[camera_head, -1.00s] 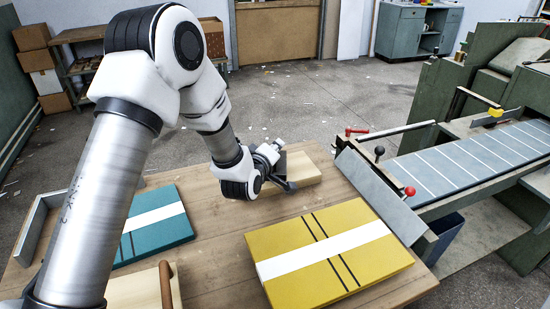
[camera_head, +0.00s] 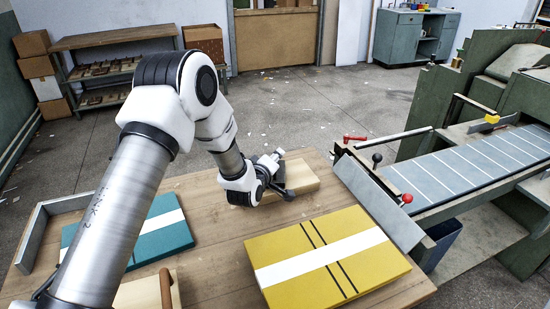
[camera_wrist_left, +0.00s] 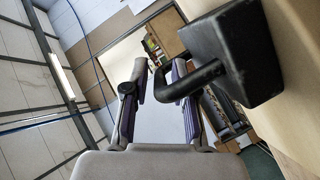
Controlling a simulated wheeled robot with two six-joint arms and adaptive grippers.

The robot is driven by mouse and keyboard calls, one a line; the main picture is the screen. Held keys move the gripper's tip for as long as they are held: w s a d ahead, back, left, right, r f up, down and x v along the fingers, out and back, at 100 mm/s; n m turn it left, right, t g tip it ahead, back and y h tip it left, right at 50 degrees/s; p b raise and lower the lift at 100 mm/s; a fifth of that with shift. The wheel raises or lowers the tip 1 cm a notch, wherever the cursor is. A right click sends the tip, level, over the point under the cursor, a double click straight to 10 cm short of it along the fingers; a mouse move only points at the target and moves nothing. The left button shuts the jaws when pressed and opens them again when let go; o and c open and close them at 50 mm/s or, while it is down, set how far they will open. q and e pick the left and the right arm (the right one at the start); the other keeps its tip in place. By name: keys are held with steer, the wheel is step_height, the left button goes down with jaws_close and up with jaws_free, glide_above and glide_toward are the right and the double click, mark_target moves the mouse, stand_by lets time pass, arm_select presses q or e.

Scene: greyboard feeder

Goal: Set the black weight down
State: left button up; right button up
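My left gripper (camera_head: 277,178) is at the far part of the wooden table, at a pale wooden block (camera_head: 308,181). In the left wrist view its two fingers (camera_wrist_left: 160,88) stand on either side of the bar of a black handle. The handle belongs to the black weight (camera_wrist_left: 237,52), a dark block at the upper right of that view, close against a tan surface. In the head view the weight (camera_head: 279,172) is small and partly hidden by the gripper. Whether it touches the block is hard to tell. My right gripper is not in view.
A yellow board stack (camera_head: 300,262) with a white band lies at the table's front right. A teal stack (camera_head: 160,238) lies at the left, beside a grey corner guide (camera_head: 35,240). A feeder (camera_head: 470,165) with red and black knobs stands at the right.

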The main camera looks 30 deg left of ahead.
arm_select(q)
steer(key=shift+r, duration=0.25)
steer(key=b+v, duration=0.1)
steer(key=v, duration=1.1)
steer(key=shift+s+f, duration=0.1)
steer(key=shift+f, duration=0.15)
